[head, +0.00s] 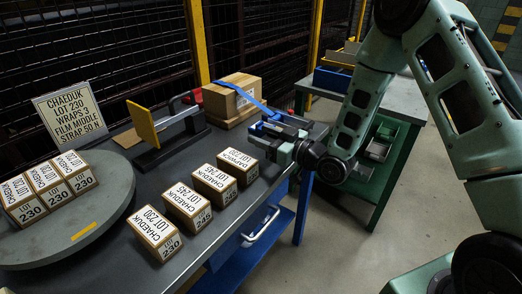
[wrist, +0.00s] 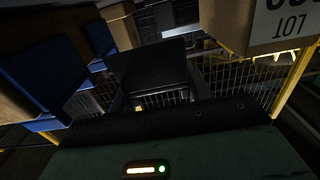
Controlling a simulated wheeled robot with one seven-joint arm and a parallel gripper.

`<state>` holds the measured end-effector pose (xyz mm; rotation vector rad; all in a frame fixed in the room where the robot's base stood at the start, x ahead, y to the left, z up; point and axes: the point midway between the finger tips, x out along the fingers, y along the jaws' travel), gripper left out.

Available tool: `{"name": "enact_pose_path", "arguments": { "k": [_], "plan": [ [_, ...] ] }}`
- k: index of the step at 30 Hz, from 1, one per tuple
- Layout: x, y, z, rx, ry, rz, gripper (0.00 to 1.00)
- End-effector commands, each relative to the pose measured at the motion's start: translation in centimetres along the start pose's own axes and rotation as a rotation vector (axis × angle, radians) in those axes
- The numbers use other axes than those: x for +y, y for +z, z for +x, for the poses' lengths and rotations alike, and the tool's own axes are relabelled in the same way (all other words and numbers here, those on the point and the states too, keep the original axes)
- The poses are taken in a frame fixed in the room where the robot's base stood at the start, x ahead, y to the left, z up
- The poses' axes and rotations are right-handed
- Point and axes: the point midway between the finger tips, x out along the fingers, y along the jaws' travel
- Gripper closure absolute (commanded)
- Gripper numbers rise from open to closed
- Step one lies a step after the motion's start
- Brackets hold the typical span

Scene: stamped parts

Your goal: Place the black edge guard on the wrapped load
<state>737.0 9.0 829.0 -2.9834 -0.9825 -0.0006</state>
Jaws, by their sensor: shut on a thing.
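My gripper (head: 268,130) is above the table, in front of the strapped box and behind the row of cartons. It is shut on a dark piece (wrist: 150,68), which fills the middle of the wrist view and looks like the black edge guard; its outline is hard to make out in the dim light. A brown cardboard load (head: 228,103) with a blue strap sits at the table's back right, close beyond my gripper. I cannot tell whether the held piece touches it. Three labelled cartons (head: 46,192) stand together on the grey round turntable (head: 108,218).
Several labelled cartons (head: 160,233) stand in a diagonal row along the table's front edge. A yellow plate (head: 142,124) on a dark stand and a sign (head: 69,113) stand behind. A green bench (head: 400,100) with a blue bin (head: 332,79) is at right. Wire fencing closes the back.

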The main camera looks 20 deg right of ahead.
Motion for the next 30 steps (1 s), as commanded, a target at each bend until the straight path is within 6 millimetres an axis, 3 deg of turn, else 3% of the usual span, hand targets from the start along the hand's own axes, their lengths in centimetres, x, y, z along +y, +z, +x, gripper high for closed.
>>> {"name": "enact_pose_path", "arguments": {
  "k": [6, 19, 20, 21, 22, 30],
  "plan": [
    [-0.1, 3.2, 0.0, -0.001, -0.001, 0.002, 0.74],
    [0.0, 4.0, 0.0, 0.001, 0.0, 0.0, 0.74],
    [0.0, 3.9, 0.0, 0.001, 0.0, 0.0, 0.46],
    [0.0, 3.9, 0.0, 0.001, 0.0, 0.0, 0.35],
    [0.0, 3.9, 0.0, 0.0, 0.0, 0.0, 0.3],
    [0.0, 3.8, 0.0, 0.0, 0.0, 0.0, 0.3]
  ]
}}
